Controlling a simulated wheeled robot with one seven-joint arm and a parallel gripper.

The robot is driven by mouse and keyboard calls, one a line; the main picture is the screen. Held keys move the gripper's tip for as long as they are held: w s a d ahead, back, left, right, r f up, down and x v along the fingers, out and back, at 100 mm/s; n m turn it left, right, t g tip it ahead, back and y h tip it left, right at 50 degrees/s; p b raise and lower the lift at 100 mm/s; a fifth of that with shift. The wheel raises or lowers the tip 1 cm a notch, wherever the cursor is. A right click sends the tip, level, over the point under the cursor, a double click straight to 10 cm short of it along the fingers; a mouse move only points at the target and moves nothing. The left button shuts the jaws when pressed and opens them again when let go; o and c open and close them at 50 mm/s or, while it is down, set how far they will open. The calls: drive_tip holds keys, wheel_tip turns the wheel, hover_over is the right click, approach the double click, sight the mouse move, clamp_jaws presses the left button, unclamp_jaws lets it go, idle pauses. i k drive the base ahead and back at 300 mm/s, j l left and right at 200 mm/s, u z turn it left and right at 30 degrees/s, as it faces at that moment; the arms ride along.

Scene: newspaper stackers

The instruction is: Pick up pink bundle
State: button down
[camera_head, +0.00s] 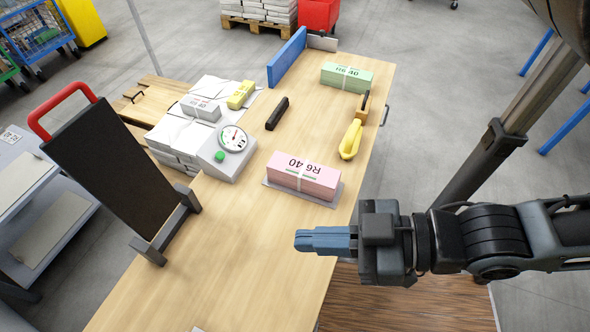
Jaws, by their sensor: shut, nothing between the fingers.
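The pink bundle (303,174) is a block marked "R6 40" with a pale band around it. It lies on a thin grey plate (334,200) on the wooden table. My gripper (299,241) is in front of the bundle and apart from it, over the near right part of the table. Its blue-grey fingers point left and are closed together with nothing between them.
A green bundle (346,77) lies at the table's far end. A yellow-handled tool (351,139), a black bar (277,114) and a dial scale (229,150) stand around the pink bundle. A black board (113,163) rises at the left. The near table (222,266) is clear.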

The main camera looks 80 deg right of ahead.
sight(300, 175)
drive_tip(key=k+l+z, duration=0.25)
drive_tip(key=k+l, duration=0.15)
drive_tip(key=k+l+z, duration=0.25)
drive_tip(key=l, duration=0.25)
drive_tip(key=k, duration=0.05)
